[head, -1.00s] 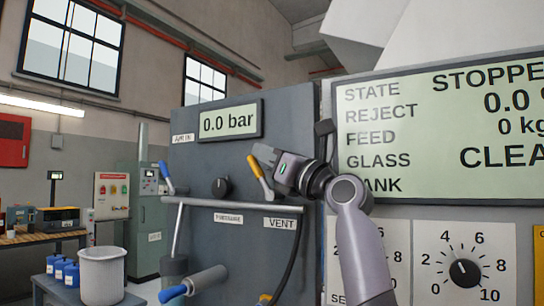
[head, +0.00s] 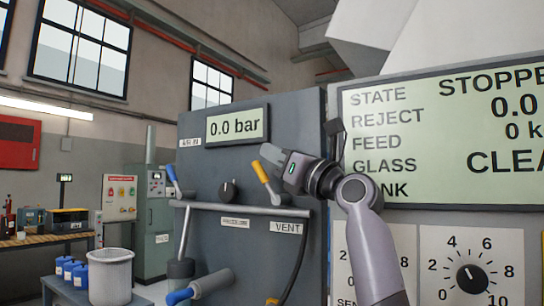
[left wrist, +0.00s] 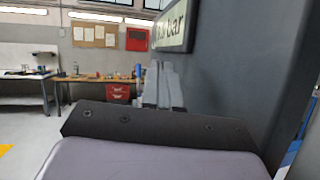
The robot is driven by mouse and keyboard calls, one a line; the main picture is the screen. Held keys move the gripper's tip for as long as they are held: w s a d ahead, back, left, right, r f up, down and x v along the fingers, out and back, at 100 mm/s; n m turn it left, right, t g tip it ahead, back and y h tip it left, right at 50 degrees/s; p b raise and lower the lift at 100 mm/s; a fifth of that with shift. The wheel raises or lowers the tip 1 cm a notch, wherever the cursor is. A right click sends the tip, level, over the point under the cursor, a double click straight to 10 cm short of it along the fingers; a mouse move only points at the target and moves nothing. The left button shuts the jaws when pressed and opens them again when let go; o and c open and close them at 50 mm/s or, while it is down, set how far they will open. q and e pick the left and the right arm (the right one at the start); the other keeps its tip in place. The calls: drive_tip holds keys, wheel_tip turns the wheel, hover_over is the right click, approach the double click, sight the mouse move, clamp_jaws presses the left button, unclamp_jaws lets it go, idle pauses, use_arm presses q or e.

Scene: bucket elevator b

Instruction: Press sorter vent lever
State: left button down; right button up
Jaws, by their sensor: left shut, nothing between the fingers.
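The vent lever has a yellow handle (head: 262,172) and stands tilted up and left above the label "VENT" (head: 286,228) on the grey panel. My left gripper (head: 266,153) is shut and empty, with its tips close above and right of the yellow handle's top. I cannot tell whether they touch. In the left wrist view my fingers (left wrist: 162,85) are together and the yellow handle does not show. My right gripper is not in view.
A blue-handled lever (head: 172,175), a round black knob (head: 229,191) and a "0.0 bar" display (head: 237,127) share the panel. A horizontal pipe (head: 235,207) runs below the levers. A large status screen (head: 440,140) stands at right.

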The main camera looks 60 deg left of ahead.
use_arm(q)
drive_tip(key=w+d+r, duration=0.2)
drive_tip(key=d+r, duration=0.5)
drive_tip(key=d, duration=0.3)
drive_tip(key=shift+w, duration=0.35)
